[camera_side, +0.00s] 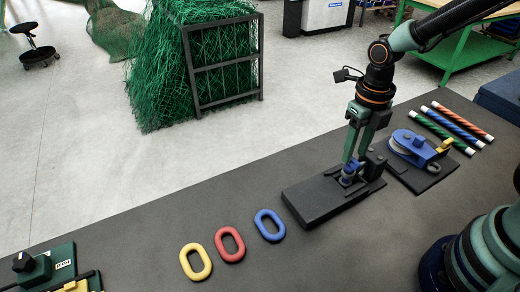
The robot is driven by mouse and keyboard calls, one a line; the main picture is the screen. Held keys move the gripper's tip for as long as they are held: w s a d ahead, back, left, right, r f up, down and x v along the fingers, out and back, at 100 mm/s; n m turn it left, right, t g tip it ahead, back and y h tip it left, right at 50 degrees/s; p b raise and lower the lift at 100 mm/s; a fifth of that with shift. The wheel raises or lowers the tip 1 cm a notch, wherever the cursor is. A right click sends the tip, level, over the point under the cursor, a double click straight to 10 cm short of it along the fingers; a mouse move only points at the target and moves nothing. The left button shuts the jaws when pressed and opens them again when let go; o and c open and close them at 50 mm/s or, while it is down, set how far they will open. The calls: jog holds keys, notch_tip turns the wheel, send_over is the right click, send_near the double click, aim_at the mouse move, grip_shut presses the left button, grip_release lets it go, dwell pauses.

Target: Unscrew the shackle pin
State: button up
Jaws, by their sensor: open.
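A dark flat block (318,197) lies on the grey table. A small blue part (347,181), likely the shackle, sits at the block's right end against a dark upright piece (375,165). My gripper (350,170) points down with its greenish fingers open at the blue part. The fingers partly hide it. At this size I cannot tell the shackle pin apart from the shackle, nor whether a finger touches it.
Yellow (196,261), red (229,244) and blue (269,225) oval links lie left of the block. A blue pulley block (412,146) stands close on the right, with striped rods (455,125) behind. A green control box (45,265) is at front left.

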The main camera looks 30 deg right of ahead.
aim_at(353, 159)
notch_tip(353, 159, up, 10)
dwell(0.3)
jog(key=shift+f, duration=0.15)
notch_tip(353, 159, down, 12)
jog(key=m, duration=3.6)
jog(key=shift+w+r, duration=0.15)
jog(key=shift+r, duration=0.05)
